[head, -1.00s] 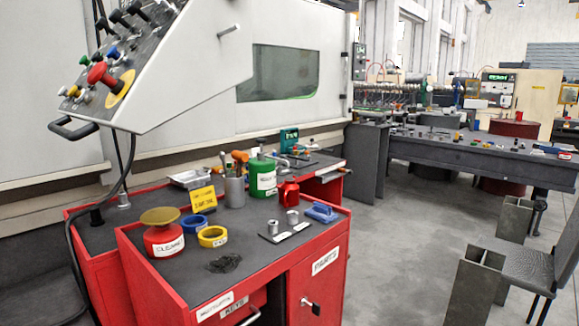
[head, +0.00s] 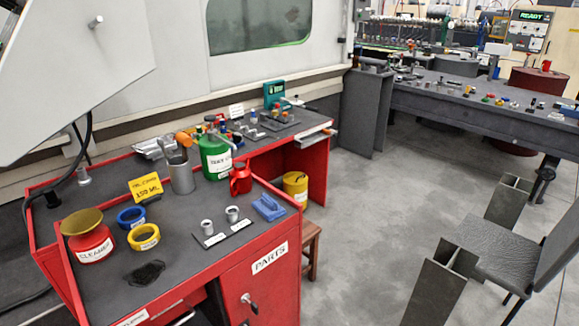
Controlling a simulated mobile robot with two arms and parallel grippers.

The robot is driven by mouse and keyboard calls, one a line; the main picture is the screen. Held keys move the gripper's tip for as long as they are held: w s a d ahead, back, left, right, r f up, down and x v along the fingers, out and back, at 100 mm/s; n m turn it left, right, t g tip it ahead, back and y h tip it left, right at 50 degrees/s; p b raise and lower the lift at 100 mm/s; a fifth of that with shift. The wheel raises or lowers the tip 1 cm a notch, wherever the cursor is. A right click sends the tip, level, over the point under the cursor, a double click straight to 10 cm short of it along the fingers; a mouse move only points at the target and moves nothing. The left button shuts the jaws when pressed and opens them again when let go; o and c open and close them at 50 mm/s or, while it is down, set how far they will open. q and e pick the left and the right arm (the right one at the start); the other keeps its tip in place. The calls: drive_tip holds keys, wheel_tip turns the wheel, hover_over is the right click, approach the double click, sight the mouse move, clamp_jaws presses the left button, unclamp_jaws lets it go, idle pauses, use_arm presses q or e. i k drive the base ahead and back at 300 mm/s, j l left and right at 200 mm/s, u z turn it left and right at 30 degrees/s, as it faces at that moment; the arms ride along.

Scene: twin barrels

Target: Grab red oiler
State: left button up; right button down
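A small red oiler can (head: 240,179) with a handle and a narrow top stands upright on the dark top of the red tool cabinet (head: 190,262), near its back right. It is close to the right of a green labelled container (head: 215,158). Another red container (head: 88,238), labelled as cleaner and topped by a brass-coloured dish, stands at the cabinet's left. Neither of my grippers shows in the head view.
A chair (head: 512,262) stands at right.

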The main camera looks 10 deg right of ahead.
sight(240, 176)
drive_tip(key=i+l+z, duration=0.15)
drive_tip(key=i+l, duration=0.2)
drive_tip(key=i+l+z, duration=0.15)
drive_tip(key=i, duration=0.4)
drive_tip(key=l, duration=0.1)
